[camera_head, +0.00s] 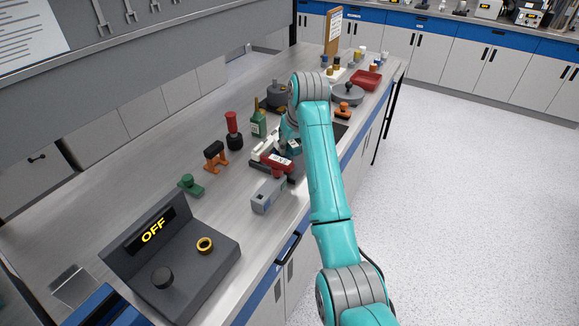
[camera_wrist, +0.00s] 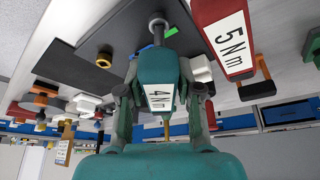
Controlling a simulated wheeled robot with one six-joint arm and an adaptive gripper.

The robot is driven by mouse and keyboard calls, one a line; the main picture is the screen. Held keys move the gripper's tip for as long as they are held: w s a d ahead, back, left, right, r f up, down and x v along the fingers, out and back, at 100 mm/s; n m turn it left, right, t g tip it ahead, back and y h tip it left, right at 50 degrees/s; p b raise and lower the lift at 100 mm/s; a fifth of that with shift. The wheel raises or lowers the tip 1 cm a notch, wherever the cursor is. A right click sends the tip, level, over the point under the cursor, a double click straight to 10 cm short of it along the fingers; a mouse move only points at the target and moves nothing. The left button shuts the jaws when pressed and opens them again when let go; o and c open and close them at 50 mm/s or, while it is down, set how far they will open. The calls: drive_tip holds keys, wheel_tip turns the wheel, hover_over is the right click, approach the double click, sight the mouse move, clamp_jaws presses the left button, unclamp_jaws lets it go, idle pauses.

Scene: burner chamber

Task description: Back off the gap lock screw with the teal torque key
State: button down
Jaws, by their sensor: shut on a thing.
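The teal torque key (camera_wrist: 158,60) bears a "4 Nm" label and sits between the two fingers of my gripper (camera_wrist: 160,100) in the wrist view. My gripper is shut on it. In the head view the key (camera_head: 294,147) shows only in part beside my gripper (camera_head: 288,140), and my arm hides much of that spot.
A red key (camera_wrist: 222,35) labelled "5 Nm" lies close to the right finger in the wrist view. In the head view, a grey box (camera_head: 268,195), an orange stand (camera_head: 215,156) and a green bottle (camera_head: 258,124) are nearby. A control console (camera_head: 195,265) reads "OFF".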

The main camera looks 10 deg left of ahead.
drive_tip(key=shift+d+n+g+y, duration=0.1)
drive_tip(key=shift+n+g+y, duration=0.25)
drive_tip(key=shift+n, duration=0.85)
drive_tip(key=shift+n+g+y, duration=0.25)
drive_tip(key=shift+n+g, duration=0.2)
drive_tip(key=shift+n, duration=0.85)
